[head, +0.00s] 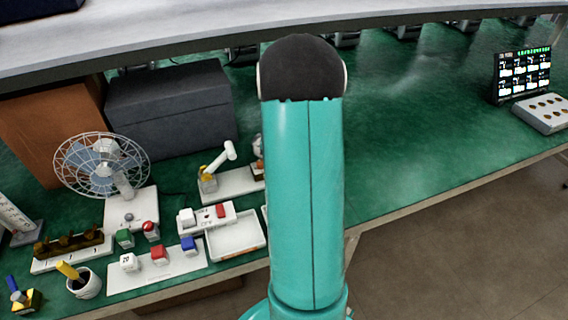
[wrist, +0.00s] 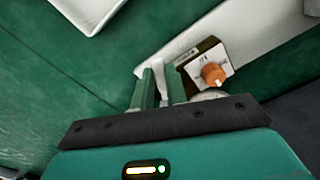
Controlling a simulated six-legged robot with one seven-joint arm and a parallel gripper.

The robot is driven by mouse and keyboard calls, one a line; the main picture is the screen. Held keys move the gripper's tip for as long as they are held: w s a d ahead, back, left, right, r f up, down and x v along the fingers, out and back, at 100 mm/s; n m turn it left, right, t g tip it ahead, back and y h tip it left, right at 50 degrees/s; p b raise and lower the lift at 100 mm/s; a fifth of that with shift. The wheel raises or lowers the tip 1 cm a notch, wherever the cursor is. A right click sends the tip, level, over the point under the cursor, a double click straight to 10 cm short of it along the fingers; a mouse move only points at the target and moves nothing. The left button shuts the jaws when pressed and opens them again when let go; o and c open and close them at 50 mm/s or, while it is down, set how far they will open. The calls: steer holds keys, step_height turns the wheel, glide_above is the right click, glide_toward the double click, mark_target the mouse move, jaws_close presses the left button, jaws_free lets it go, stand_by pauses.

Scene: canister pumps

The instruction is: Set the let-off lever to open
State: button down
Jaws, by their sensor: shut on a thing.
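In the wrist view my gripper (wrist: 160,88) has its two green fingers close together on a slim pale part between them. It appears to be the let-off lever, but the fingers hide most of it, so its setting cannot be read. Right beside the fingers is a dark block with a white dial face (wrist: 198,66) and an orange knob (wrist: 214,75). In the head view my arm hides my gripper. A white plate (head: 226,184) there carries a tilted white handle, with its right end behind my arm.
A white tray (head: 235,237) lies in front of the plate; a tray corner shows in the wrist view (wrist: 90,12). A fan (head: 103,165), dark box (head: 170,110) and coloured blocks stand left. Green bench is clear to the right, up to a display (head: 523,75).

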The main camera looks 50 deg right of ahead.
steer(key=shift+w+a+m, duration=0.1)
steer(key=shift+w+m, duration=0.15)
steer(key=shift+m, duration=0.25)
steer(key=c, duration=1.4)
jaws_free()
step_height(320, 180, up, 14)
steer(key=shift+a, duration=0.15)
